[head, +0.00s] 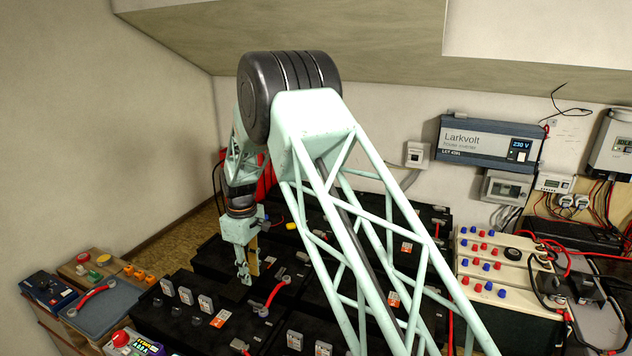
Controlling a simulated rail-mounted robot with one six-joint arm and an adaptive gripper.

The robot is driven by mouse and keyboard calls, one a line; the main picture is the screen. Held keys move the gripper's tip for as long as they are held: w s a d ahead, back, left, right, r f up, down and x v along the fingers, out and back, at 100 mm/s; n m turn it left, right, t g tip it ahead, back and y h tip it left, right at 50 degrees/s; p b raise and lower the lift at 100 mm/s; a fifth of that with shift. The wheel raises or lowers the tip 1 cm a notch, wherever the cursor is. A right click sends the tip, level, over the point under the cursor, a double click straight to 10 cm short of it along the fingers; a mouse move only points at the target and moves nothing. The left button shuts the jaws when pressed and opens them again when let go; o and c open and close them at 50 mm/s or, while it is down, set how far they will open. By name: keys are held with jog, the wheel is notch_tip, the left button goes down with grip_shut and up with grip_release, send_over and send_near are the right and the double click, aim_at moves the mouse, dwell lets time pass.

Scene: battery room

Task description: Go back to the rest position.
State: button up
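My gripper (244,272) is in the head view at the end of my pale green lattice arm. It points down, just above the black batteries (210,258) left of the middle. A tan upright piece shows right beside its fingers; I cannot tell whether the gripper touches or holds it. The fingers are too small to show whether they are open or shut. My arm hides part of the battery bank behind it.
A red cable link (275,294) lies on the batteries close to the gripper. A wooden bench (80,268) with tools stands left. The inverter (490,143) hangs on the back wall. A cream terminal block (490,262) stands right. The air above the batteries on the left is clear.

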jog(key=s+d+r+m+t, duration=0.15)
jog(key=s+d+r, duration=0.35)
jog(key=d+r, duration=0.6)
jog(key=s+d+r+m, duration=0.3)
jog(key=s+d+r, duration=0.2)
jog(key=d+r, duration=0.55)
jog(key=s+d+r+m, duration=0.2)
jog(key=s+d+r, duration=0.3)
jog(key=d+r, duration=0.6)
jog(key=s+d+r+m, duration=0.2)
jog(key=s+d+r, duration=0.4)
jog(key=s+r, duration=0.3)
jog(key=s+d+f+m+t, duration=0.1)
jog(key=s+d+m, duration=0.2)
jog(key=s, duration=1.1)
jog(key=s+d+f+m+t, duration=0.1)
jog(key=s+d+m, duration=0.2)
jog(key=s+d, duration=0.5)
jog(key=s, duration=0.7)
jog(key=shift+t, duration=0.25)
